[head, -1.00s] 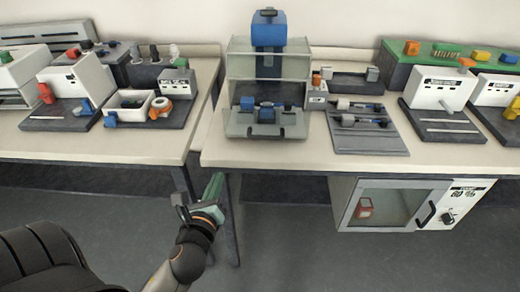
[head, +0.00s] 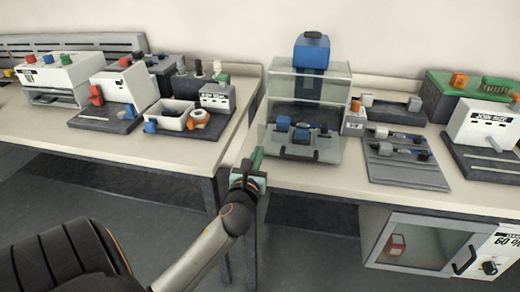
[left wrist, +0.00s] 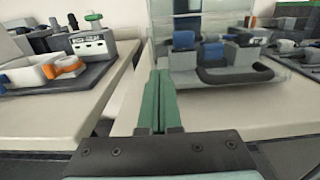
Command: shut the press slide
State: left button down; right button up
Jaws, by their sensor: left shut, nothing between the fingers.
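The press (head: 309,85) stands on the right-hand table, with a blue block on top and clear panels around its frame. Its slide (head: 301,151) is a grey tray at the front with a dark handle (head: 300,154) and blue and dark parts on it. The slide also shows in the left wrist view (left wrist: 222,82), with the dark handle (left wrist: 235,76) facing me. My left gripper (head: 256,160) is shut and empty, just left of the slide at the table's front edge. Its green fingers (left wrist: 157,90) lie together, apart from the handle. My right gripper is not in view.
A grey mat (head: 404,160) with tools lies right of the press. The left table (head: 140,150) holds white machines and a bin (head: 170,114). A gap separates the tables. A glass-door cabinet (head: 417,243) hangs below the right table.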

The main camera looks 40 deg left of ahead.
pick_arm(q)
jog(key=shift+x, duration=1.15)
jog(key=shift+w, duration=0.15)
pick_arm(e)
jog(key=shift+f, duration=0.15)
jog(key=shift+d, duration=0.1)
